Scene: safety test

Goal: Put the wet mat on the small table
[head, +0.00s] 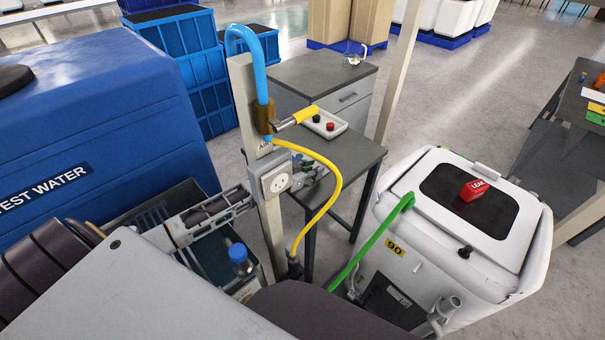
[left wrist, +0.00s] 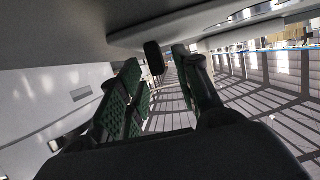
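The small table (head: 362,160) is the low grey table behind the post. A white tray-like box (head: 326,124) with a red and a black knob stands on it. I cannot make out the wet mat in either view. My left gripper (head: 308,170) is partly hidden behind the post, in front of the small table's near-left side. In the left wrist view its two green-padded fingers (left wrist: 155,95) stand apart, with floor showing between them and nothing held. My right gripper is not in view.
The beige post (head: 242,100) carries a blue hose (head: 262,70), a yellow cable (head: 333,180) and a white socket (head: 276,181). A blue water tank (head: 95,120) fills the left.

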